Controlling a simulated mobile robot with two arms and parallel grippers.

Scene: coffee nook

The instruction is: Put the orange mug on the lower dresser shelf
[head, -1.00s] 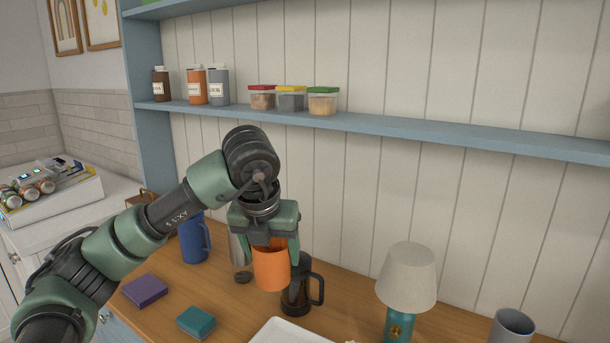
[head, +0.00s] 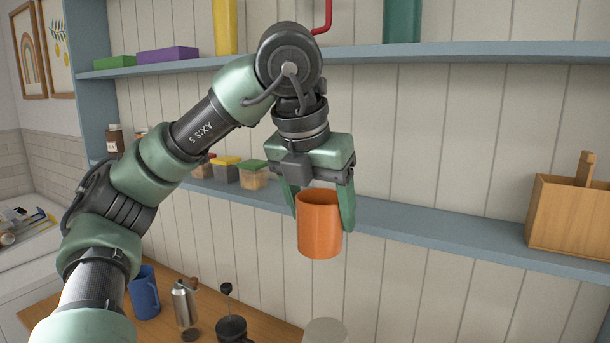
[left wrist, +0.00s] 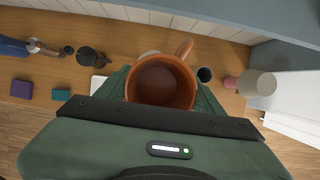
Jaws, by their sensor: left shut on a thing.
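The orange mug (head: 320,226) hangs upright in my left gripper (head: 318,200), in front of the lower dresser shelf (head: 420,227). The gripper's green fingers are shut on it from both sides. In the left wrist view the mug (left wrist: 162,84) is seen from above, empty, with its handle pointing up and right. The mug is in the air, clear of the shelf, and hides part of the shelf's front edge. My right gripper is not in view.
Food boxes (head: 253,176) with colored lids stand on the lower shelf at left, partly behind my arm. A wooden box (head: 568,218) stands at its right. Between them the shelf looks bare.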

